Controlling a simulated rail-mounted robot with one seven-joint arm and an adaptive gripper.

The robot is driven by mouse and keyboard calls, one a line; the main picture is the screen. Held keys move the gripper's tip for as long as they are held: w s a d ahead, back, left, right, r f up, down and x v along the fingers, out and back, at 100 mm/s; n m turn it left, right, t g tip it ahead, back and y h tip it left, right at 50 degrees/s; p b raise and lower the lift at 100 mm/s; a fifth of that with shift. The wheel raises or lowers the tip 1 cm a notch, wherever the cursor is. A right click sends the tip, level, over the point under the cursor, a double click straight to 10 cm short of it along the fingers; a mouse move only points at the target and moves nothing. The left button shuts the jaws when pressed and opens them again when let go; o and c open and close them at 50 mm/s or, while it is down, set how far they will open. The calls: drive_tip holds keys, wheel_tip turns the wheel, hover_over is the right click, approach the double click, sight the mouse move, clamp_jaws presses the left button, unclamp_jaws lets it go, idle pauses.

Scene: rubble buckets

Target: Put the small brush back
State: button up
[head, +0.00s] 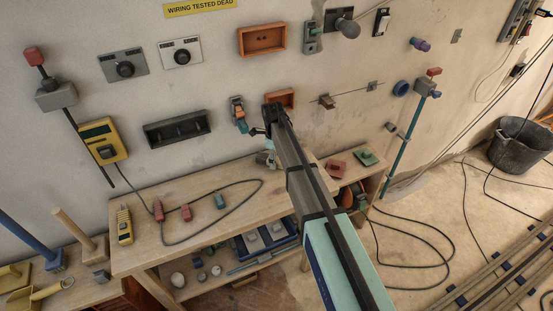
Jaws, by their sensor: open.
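I cannot pick out the small brush for certain in the head view. A blue brush-like tool with a long handle (48,255) leans at the lower left. Beside it stands a tool with a wooden handle (75,232). My gripper (268,128) is at the far end of my arm, close to the wall above the workbench (140,250). It is open, and I see nothing held in it, though my arm hides part of it. A small orange wall box (283,97) is just behind it, partly covered.
An orange and grey tool (238,115) hangs just left of my gripper. A dark wall tray (177,129) and a yellow meter (102,141) are further left. A cable (225,230) loops over the bench. A black bucket (518,145) stands at the right.

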drive_tip(key=shift+w+a+r+b, duration=0.15)
drive_tip(key=shift+r+b, duration=0.4)
drive_tip(key=shift+r, duration=1.4)
drive_tip(key=shift+a+r+b, duration=0.1)
drive_tip(key=shift+r+b, duration=0.45)
drive_tip(key=shift+r, duration=1.4)
drive_tip(key=shift+f, duration=0.1)
